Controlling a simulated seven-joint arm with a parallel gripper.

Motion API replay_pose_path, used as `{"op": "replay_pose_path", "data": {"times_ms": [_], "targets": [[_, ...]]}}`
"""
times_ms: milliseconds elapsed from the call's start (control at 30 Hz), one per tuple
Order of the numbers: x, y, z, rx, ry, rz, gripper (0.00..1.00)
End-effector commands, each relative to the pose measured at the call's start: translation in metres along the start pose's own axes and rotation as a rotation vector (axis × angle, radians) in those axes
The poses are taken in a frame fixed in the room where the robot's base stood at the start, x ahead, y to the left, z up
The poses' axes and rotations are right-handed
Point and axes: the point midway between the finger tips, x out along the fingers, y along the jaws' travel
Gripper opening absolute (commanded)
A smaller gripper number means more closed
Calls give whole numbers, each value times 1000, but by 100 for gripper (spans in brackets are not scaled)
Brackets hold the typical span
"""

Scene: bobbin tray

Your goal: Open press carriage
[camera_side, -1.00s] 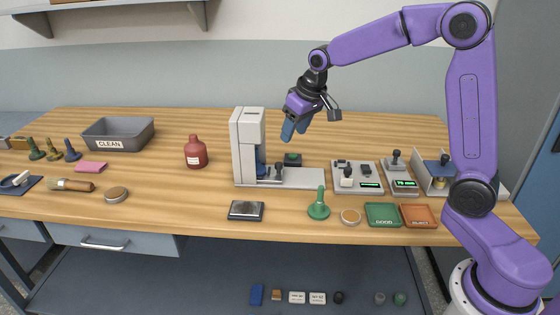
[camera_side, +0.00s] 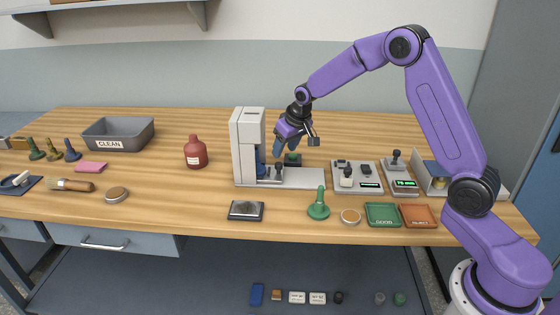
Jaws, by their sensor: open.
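The press is a light grey upright column (camera_side: 242,148) on a flat grey base plate (camera_side: 305,178), near the middle of the table. At the foot of the column is the carriage area, with a small dark knob (camera_side: 279,170) and a blue part (camera_side: 261,165). My gripper (camera_side: 284,151) is open and empty, pointing down just right of the column, above the knob. Its blue fingers partly cover the area behind. Whether a finger touches the knob, I cannot tell. A dark block with a green top (camera_side: 293,159) stands just behind the base plate.
Right of the press are a grey control box (camera_side: 357,185), a device with a green display (camera_side: 405,184), a green tray (camera_side: 383,214) and an orange tray (camera_side: 419,215). A green-handled stamp (camera_side: 319,208) and a black pad (camera_side: 246,211) stand in front. A red bottle (camera_side: 195,153) is at left.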

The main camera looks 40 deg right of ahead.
Motion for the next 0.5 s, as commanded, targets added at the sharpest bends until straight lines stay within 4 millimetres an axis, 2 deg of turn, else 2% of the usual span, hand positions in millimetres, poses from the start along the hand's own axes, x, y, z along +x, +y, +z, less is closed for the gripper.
{"op": "replay_pose_path", "data": {"times_ms": [33,200,500], "targets": [[10,0,2,0,-5,0,52],[37,0,1,-1,-4,0,52],[63,-1,1,-1,-1,0,52]]}}
